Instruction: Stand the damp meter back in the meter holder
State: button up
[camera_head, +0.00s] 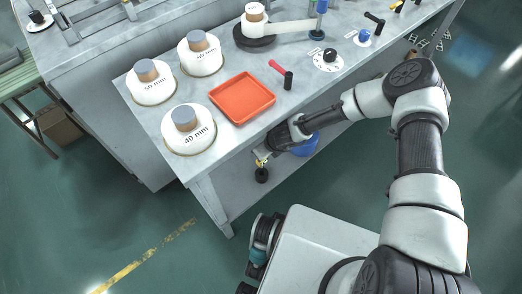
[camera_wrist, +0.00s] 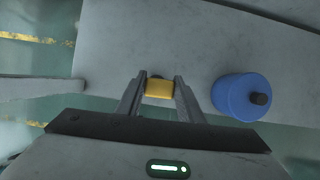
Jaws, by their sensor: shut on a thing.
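The damp meter seems to be the yellow block (camera_wrist: 160,89) between my gripper's fingers in the wrist view. In the head view a small yellow part (camera_head: 261,162) shows at the fingertips, with a dark round end (camera_head: 262,175) below it; I cannot tell whether they are one piece. My gripper (camera_head: 263,156) is shut on the yellow block, just off the workbench's front edge and above the lower shelf. I cannot make out the meter holder for certain; a short black upright piece (camera_head: 288,80) stands on the bench beside a red strip (camera_head: 276,67).
A blue container with a black knob (camera_wrist: 240,97) stands on the lower shelf, right of my gripper in the wrist view.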

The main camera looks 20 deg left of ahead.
jog(key=shift+f+b, duration=1.8)
jog(key=shift+f, duration=0.4)
jog(key=shift+f+b, duration=2.2)
jog(key=shift+f, duration=0.65)
dwell(0.4)
jog(key=o, duration=1.7)
jog(key=shift+r, duration=0.15)
jog(key=shift+r+p, duration=3.15)
jog(key=shift+r, duration=0.75)
